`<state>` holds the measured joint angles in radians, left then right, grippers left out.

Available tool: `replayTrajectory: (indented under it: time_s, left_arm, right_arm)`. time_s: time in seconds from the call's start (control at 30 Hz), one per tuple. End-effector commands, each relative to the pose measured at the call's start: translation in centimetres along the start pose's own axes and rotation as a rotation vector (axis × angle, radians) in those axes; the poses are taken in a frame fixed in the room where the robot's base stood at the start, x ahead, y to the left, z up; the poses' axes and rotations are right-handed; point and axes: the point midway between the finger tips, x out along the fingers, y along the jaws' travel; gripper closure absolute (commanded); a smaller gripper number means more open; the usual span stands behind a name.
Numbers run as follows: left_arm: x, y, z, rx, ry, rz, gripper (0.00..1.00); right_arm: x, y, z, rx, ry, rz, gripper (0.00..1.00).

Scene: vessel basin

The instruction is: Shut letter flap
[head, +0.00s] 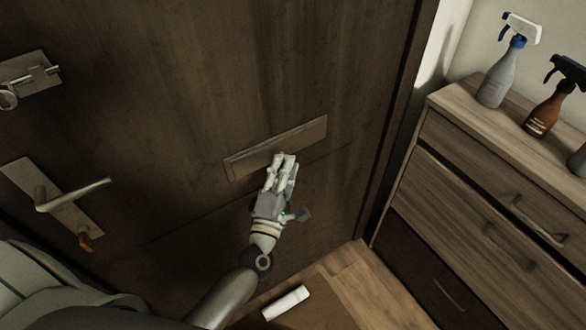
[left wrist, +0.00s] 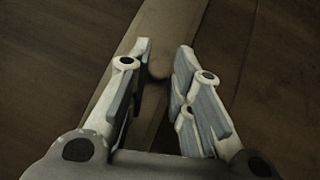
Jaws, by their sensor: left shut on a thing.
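The letter flap (head: 306,137) is a long, narrow brownish plate set in the dark wooden door (head: 200,90). In the head view it looks close to flush with the door, but I cannot tell whether it is fully shut. My left gripper (head: 284,158) is at the lower edge of the flap, near its middle. In the left wrist view the flap (left wrist: 185,22) runs up behind the fingers. The left gripper (left wrist: 160,72) is shut on a rounded part of the flap between its fingers, which hide part of it. My right gripper is not in view.
A lever handle (head: 72,195) and a lock plate (head: 28,78) are on the door at left. A wooden drawer chest (head: 480,165) stands at right with spray bottles (head: 500,75) on top. A small white object (head: 286,303) lies on the floor below.

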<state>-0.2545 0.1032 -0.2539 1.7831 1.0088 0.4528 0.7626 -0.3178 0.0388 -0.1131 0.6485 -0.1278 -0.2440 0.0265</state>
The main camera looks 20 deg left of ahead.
Motion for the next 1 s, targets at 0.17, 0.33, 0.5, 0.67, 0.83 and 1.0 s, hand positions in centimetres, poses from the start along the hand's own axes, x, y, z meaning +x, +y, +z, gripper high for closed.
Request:
replayTrajectory:
  time_s: [0.17,0.33,0.5,0.67,0.83,1.0]
  left_arm:
    - [0.5,1.0,-0.3,0.002,0.009,0.024,0.64]
    - [0.3,0.7,-0.2,0.001,0.007,0.017,0.58]
    - [0.2,0.5,-0.1,0.0,0.005,0.012,0.58]
    - [-1.0,0.3,-0.1,0.001,0.003,0.007,0.58]
    - [-4.2,0.3,-0.1,0.002,0.003,0.006,0.58]
    - [-7.8,0.4,-0.1,0.002,0.003,0.009,0.58]
  right_arm:
    - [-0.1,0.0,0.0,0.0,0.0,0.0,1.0]
    - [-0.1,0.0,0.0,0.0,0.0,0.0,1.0]
    - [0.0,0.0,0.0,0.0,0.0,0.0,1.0]
    - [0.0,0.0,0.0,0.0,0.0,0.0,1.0]
    - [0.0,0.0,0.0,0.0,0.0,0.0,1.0]
    - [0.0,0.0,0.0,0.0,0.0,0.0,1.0]
